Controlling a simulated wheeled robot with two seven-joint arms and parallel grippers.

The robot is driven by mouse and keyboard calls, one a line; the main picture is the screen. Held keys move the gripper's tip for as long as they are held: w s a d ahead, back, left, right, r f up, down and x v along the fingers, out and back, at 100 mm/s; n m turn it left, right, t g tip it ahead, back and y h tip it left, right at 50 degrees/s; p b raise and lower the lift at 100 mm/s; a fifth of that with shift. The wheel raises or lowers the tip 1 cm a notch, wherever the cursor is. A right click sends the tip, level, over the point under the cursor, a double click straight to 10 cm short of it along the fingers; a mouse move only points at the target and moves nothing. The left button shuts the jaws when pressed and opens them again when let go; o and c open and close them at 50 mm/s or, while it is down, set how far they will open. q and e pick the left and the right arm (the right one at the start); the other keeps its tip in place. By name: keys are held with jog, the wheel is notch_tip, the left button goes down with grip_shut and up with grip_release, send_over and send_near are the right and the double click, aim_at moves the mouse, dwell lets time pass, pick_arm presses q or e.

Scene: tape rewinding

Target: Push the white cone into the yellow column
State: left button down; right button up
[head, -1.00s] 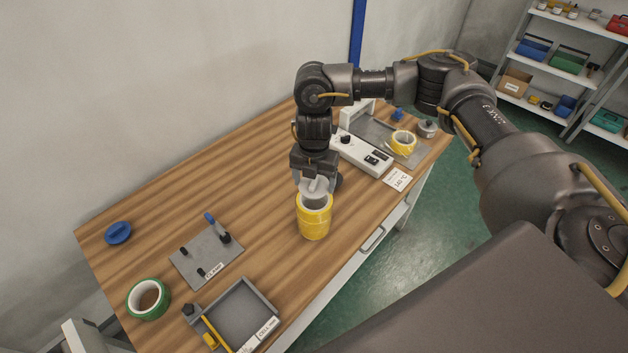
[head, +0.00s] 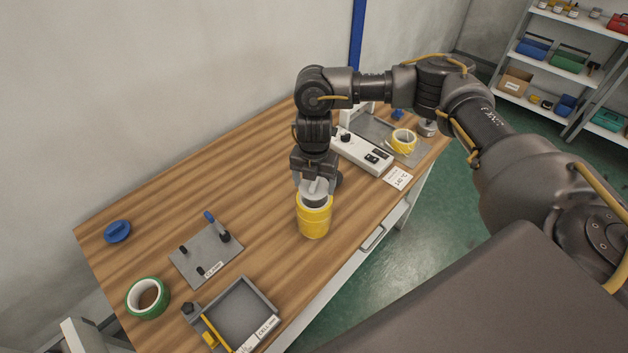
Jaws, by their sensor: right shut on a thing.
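The yellow column (head: 314,220) stands upright on the wooden table, with a dark opening in its top. The white cone (head: 316,188) is at the mouth of the column, directly above the opening. I cannot tell how deep its lower end reaches. My right gripper (head: 315,183) comes down from above and is shut on the white cone. Its fingers partly hide the cone. My left gripper is not in view.
A grey tray (head: 268,298) and a grey clamp plate (head: 185,268) lie at the left front, with a green tape roll (head: 147,312) and a blue disc (head: 117,232). A white device (head: 362,155) and a yellow-striped roll (head: 403,141) stand behind right.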

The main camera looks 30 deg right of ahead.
aim_at(314, 190)
jog(key=shift+f, duration=0.55)
jog(key=shift+f+b, duration=0.15)
jog(key=shift+b, duration=0.15)
jog(key=shift+f+b, duration=0.45)
jog(key=shift+f, duration=0.3)
jog(key=shift+f, duration=0.4)
jog(key=o, duration=1)
jog(key=shift+o, duration=0.2)
jog(key=shift+r, duration=0.15)
notch_tip(314, 190, up, 7)
jog(key=p, duration=0.7)
